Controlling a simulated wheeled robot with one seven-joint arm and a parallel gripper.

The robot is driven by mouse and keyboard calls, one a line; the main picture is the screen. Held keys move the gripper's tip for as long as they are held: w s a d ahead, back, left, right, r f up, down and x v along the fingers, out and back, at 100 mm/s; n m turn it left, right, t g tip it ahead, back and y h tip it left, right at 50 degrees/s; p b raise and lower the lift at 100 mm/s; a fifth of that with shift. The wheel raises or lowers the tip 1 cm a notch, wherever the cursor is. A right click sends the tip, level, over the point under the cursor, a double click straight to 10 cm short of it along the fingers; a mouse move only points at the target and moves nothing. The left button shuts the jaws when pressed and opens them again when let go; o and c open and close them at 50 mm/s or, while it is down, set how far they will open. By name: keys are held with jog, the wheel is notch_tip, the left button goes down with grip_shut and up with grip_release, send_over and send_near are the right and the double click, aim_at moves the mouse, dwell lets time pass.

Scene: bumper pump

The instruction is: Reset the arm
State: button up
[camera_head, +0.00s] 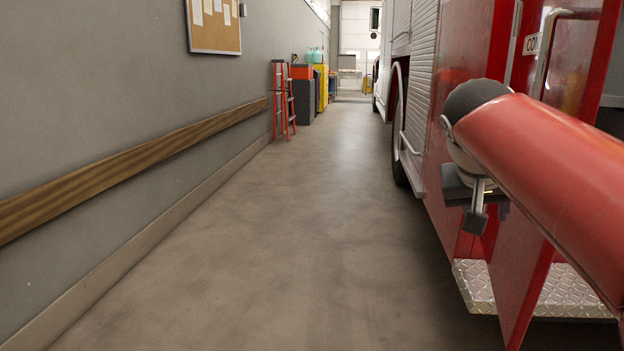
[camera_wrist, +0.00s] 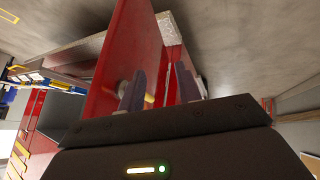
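My arm, with its red link, reaches in from the right edge of the head view and bends down at a dark joint. My gripper (camera_wrist: 160,88) shows in the wrist view with its two dark fingers apart and nothing seen held between them. In the head view, part of it hangs below the arm's end, beside the fire truck; the arm covers the rest. The red door (camera_head: 570,75) of the truck stands open behind the arm. A red panel (camera_wrist: 122,55) is close to the left finger in the wrist view; I cannot tell whether they touch.
The red fire truck (camera_head: 422,95) lines the right side, with a diamond-plate step (camera_head: 475,285) low down. A grey wall (camera_head: 100,70) with a wooden rail (camera_head: 140,155) runs along the left. An orange ladder (camera_head: 283,100) stands farther back. The floor (camera_head: 290,220) between is clear.

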jog(key=s+a+f+n+y, duration=0.1)
jog(key=s+a+f+y, duration=0.1)
jog(key=s+a+f, duration=0.4)
jog(key=s+a+f+n+y, duration=0.2)
jog(key=s+a+f, duration=0.3)
jog(key=s+f, duration=0.6)
notch_tip(320, 180, down, 4)
jog(key=shift+a+f+n+y, duration=0.15)
jog(key=shift+a+n+y, duration=0.2)
jog(key=shift+y, duration=0.35)
